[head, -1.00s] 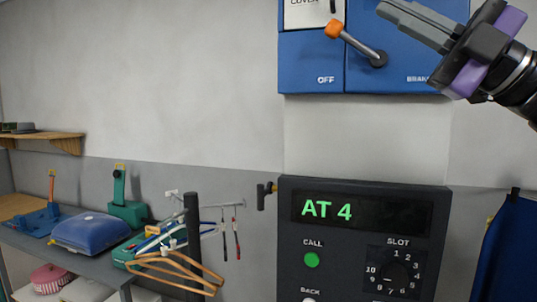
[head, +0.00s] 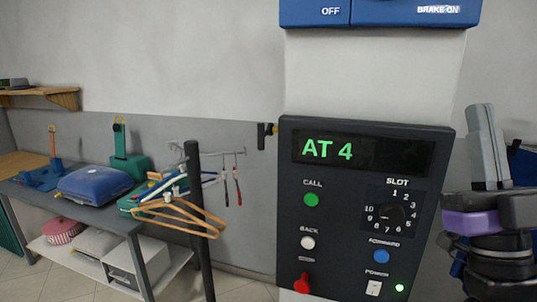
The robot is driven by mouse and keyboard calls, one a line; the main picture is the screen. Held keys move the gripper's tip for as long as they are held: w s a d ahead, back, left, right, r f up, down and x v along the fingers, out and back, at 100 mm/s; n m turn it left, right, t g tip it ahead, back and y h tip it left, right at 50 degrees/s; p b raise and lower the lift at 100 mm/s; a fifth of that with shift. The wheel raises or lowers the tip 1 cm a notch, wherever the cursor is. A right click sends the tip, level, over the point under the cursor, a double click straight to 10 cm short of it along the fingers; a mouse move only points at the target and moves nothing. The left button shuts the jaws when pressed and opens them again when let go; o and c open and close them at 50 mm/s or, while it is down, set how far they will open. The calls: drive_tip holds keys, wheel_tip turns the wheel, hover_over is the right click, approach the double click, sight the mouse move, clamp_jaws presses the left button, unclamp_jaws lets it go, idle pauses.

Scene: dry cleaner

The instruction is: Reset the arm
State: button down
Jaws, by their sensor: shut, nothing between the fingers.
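My gripper (head: 488,148) is at the right edge of the head view, to the right of the dark control panel. Its grey fingers point up and are shut, with nothing held. Its purple band and black wrist are below the fingers, and the wrist runs out of the bottom of the picture. The control panel (head: 289,230) reads "AT 4" in green on its display (head: 365,156). It has a slot dial (head: 391,214), a green call button (head: 311,200), a white back button (head: 308,243) and a blue button (head: 381,256).
A blue box (head: 380,12) marked "OFF" and "BRAKE ON" is above the panel. A red knob (head: 302,283) and a power switch (head: 374,288) are low on the panel. At left, a grey table (head: 105,220) bears a blue case (head: 95,184); wooden hangers (head: 180,215) hang by a dark post (head: 197,230).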

drive_tip(key=s+a+f+m+g+h+b, duration=0.1)
drive_tip(key=s+f+m+g+h, duration=0.35)
drive_tip(key=f, duration=0.95)
drive_tip(key=s+a+f+m+g+h+b, duration=0.1)
drive_tip(key=s+f+m+g+h, duration=0.3)
drive_tip(key=f, duration=0.9)
drive_tip(key=s+a+f+n+g+y+b, duration=0.1)
drive_tip(key=s+a+f+n+g+y, duration=0.1)
drive_tip(key=s+f, duration=0.8)
drive_tip(key=s+a+f+n+g+y+b, duration=0.1)
drive_tip(key=s+f+g, duration=0.4)
drive_tip(key=s+f, duration=0.6)
drive_tip(key=s+a+n+y, duration=0.1)
drive_tip(key=s, duration=0.2)
drive_tip(key=shift+s+a+n+y, duration=0.3)
drive_tip(key=shift+a+n+y, duration=0.05)
drive_tip(key=shift+a, duration=0.05)
